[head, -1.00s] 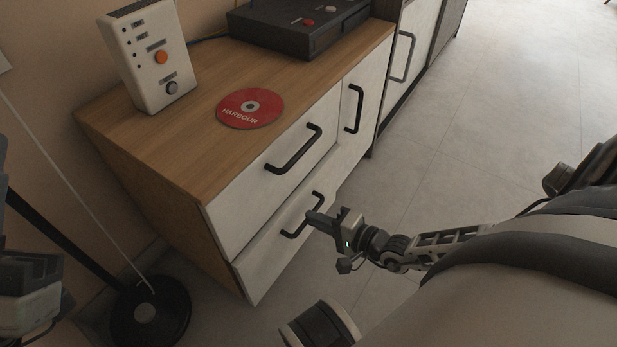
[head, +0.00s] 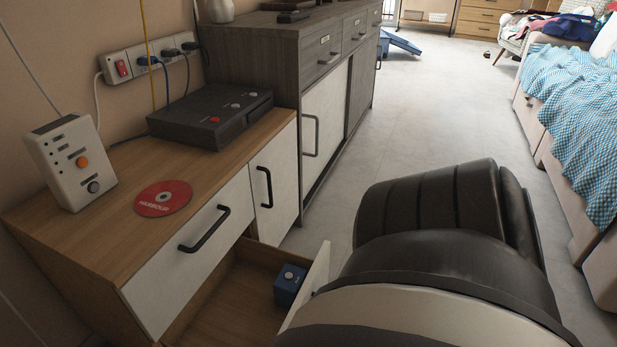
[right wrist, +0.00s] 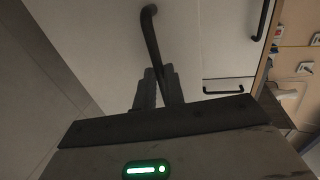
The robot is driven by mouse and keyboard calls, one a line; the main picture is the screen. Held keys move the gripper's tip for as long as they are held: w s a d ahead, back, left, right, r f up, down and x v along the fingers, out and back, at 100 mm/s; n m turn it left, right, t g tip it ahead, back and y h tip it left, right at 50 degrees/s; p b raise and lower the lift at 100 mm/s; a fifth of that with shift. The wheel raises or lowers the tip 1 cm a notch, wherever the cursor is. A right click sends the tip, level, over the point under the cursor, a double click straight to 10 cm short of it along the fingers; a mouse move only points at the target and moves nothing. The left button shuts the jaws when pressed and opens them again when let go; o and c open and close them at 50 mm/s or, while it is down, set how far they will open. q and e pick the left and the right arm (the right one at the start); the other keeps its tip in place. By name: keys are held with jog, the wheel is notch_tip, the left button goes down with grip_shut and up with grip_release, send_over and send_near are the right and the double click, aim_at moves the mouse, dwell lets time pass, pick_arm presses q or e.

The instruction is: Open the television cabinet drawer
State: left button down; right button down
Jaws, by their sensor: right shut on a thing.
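The wooden television cabinet (head: 110,190) has a white upper drawer (head: 160,290) that is shut. Its lower drawer (head: 215,310) is pulled out, showing a wooden inside with a small blue box (head: 289,284) in it. The lower drawer's white front (head: 310,290) is partly hidden by my own arm in the head view. In the right wrist view, my right gripper (right wrist: 158,88) is shut on the black drawer handle (right wrist: 150,35), against the pale drawer front (right wrist: 90,40). My right gripper is hidden in the head view. My left gripper is not in view.
On the cabinet top are a red disc (head: 163,198), a white device (head: 72,162) and a black box (head: 211,117). A grey cabinet (head: 270,60) stands beyond. A bed with a blue checked cover (head: 575,120) is at right. Floor (head: 420,110) between is clear.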

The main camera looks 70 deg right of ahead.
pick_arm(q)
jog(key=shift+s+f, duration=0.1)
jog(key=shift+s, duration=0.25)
pick_arm(e)
jog(key=shift+s, duration=0.45)
jog(key=c, duration=1.5)
grip_release()
